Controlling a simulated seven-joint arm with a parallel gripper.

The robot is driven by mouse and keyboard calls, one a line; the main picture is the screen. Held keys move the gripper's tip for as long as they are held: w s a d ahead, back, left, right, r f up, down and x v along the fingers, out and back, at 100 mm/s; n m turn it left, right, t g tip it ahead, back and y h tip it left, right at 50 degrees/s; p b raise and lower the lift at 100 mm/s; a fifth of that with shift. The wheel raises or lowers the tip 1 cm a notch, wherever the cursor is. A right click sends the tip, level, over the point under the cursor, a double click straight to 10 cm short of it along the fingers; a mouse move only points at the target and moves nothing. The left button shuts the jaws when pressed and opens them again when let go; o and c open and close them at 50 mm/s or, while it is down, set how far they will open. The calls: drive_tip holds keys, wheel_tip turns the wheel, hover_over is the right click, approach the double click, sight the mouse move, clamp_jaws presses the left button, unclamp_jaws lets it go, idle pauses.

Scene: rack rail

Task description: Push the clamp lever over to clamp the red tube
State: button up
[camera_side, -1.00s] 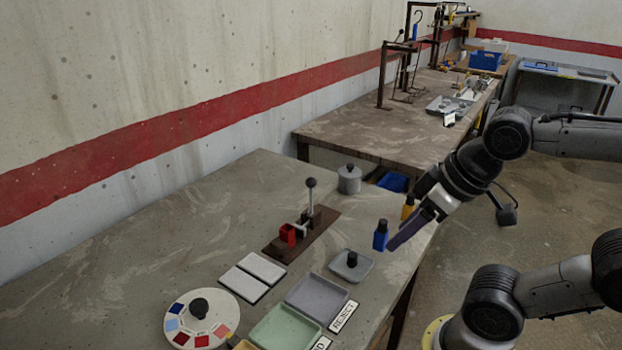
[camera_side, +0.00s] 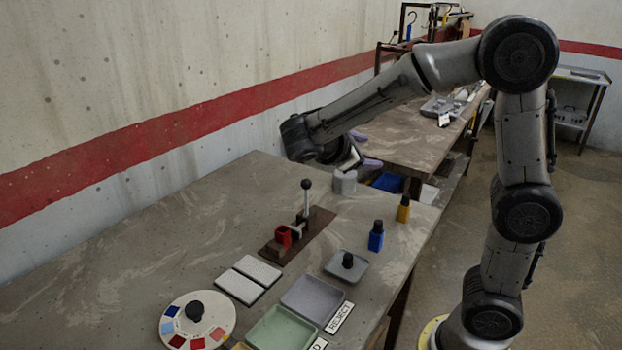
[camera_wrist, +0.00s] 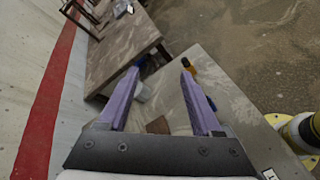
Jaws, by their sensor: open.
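The clamp sits on a dark brown base plate (camera_side: 318,232) on the near table. Its lever (camera_side: 306,203) stands upright with a dark round knob on top. The red tube (camera_side: 283,237) is at the clamp's left end, low on the plate. My gripper (camera_side: 366,150) is open and empty, with purple fingers. It is above the table's far end, behind and to the right of the lever, and not touching it. In the wrist view my gripper (camera_wrist: 160,69) has its fingers wide apart. A brown patch, likely the base plate, shows between them; the lever cannot be made out there.
A grey pot (camera_side: 345,184) stands just below my gripper. A blue bottle (camera_side: 376,238) and a yellow bottle (camera_side: 403,210) stand at the right edge. A small grey dish (camera_side: 346,268), white tiles (camera_side: 240,286), trays (camera_side: 313,298) and a colour disc (camera_side: 197,322) lie nearer.

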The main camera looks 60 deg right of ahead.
drive_tip(key=w+a+f+n+t+h, duration=0.1)
drive_tip(key=w+a+f+n+h, duration=0.1)
drive_tip(key=w, duration=0.3)
drive_tip(key=w+a+f+n+t+h, duration=0.1)
drive_tip(key=w+a+f+n+h, duration=0.15)
drive_tip(key=w, duration=0.25)
drive_tip(key=n+t, duration=0.3)
drive_tip(key=n, duration=0.2)
approach(306, 199)
wheel_tip(306, 199, up, 4)
drive_tip(key=x, duration=1.3)
drive_tip(key=shift+d+r, duration=0.15)
drive_tip(key=shift+d, duration=0.15)
drive_tip(key=shift+w+m, duration=0.1)
drive_tip(key=shift+m, duration=0.15)
clamp_jaws()
